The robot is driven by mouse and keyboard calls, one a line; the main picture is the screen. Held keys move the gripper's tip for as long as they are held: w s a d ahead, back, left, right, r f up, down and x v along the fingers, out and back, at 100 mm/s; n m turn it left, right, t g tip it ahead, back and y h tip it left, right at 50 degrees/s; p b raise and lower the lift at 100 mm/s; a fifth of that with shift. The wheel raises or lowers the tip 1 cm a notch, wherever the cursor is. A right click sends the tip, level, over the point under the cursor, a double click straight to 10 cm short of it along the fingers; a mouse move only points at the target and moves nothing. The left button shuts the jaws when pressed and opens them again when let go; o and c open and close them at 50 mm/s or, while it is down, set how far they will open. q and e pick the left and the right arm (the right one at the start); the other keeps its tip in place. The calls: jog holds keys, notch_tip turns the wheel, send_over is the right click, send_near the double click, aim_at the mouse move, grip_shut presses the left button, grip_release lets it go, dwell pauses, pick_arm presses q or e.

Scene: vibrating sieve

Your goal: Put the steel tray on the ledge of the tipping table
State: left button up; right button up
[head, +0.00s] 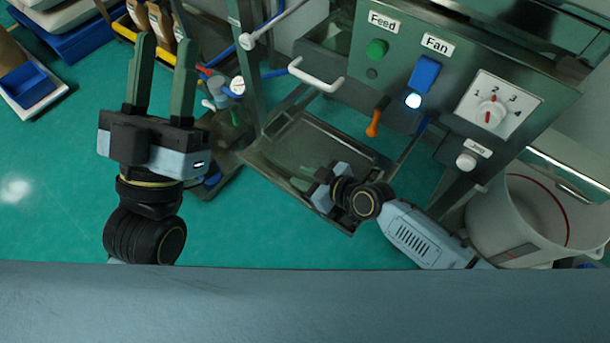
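A shallow grey steel tray (312,142) with a raised rim lies tilted in the picture, below the control panel. I cannot tell whether it is the loose tray or part of the tipping table, and no separate ledge is clearly visible. My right gripper (307,178) is over the tray's lower part, its dark green fingers pointing left. Its fingertips are small and partly hidden, so I cannot tell whether they hold anything. My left gripper (163,68) is open and empty at the left, its two fingers apart and pointing up the picture.
The steel control panel (460,65) carries a green Feed button (377,48), a blue Fan switch (425,74) and a dial (491,113). A white bucket (535,215) stands at the right. A yellow bin with bottles (160,22) and blue trays (75,30) are upper left.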

jog(key=shift+r, duration=0.1)
